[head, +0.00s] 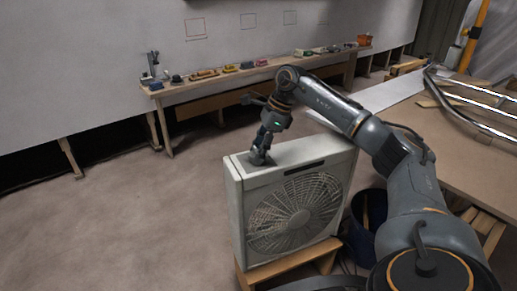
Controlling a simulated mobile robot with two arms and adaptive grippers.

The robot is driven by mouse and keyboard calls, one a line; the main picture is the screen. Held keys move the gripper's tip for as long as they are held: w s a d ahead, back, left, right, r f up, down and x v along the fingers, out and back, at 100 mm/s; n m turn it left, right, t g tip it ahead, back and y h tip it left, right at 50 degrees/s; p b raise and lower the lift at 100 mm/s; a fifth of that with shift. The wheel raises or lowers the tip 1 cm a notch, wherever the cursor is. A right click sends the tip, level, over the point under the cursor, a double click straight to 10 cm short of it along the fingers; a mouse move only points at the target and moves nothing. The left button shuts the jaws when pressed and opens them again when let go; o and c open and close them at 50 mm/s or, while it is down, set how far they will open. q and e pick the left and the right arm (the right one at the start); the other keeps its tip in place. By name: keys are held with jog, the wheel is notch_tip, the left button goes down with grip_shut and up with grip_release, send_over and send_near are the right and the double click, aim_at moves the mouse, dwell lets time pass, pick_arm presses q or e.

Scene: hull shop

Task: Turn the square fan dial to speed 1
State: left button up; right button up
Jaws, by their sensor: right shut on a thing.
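A white square box fan (296,213) stands upright on a low wooden stand (290,262) in the middle of the head view. Its round grille faces me. My right gripper (260,158) points down at the left part of the fan's top face and is shut on the fan dial there. The dial is hidden by the fingers, so its pointer and speed marks cannot be read. My left gripper is not in view.
A long wooden bench (260,75) with small tools and parts stands along the back wall. A large table (470,150) with metal rails is at the right. A dark blue bin (368,225) stands right of the fan. Open floor lies to the left.

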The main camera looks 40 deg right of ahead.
jog(key=shift+s+r+m+p, duration=0.1)
jog(key=shift+m+p, duration=0.3)
jog(key=shift+m, duration=0.3)
jog(key=m+h+p, duration=0.1)
jog(key=m, duration=0.1)
jog(key=m+t+p, duration=0.1)
jog(key=m, duration=0.2)
jog(key=shift+a+t+h+p, duration=0.15)
jog(key=shift+t+h+p, duration=0.15)
jog(key=shift+h+p, duration=0.1)
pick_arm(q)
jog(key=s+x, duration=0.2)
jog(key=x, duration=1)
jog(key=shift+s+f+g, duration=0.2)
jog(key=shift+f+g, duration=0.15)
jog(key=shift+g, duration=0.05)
pick_arm(e)
jog(key=shift+m+h, duration=0.3)
jog(key=shift+m, duration=0.5)
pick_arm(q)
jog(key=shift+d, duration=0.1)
pick_arm(e)
jog(key=o, duration=1.2)
jog(key=shift+c, duration=0.2)
jog(key=v, duration=1.1)
jog(key=shift+s+r, duration=0.3)
jog(key=shift+s, duration=0.05)
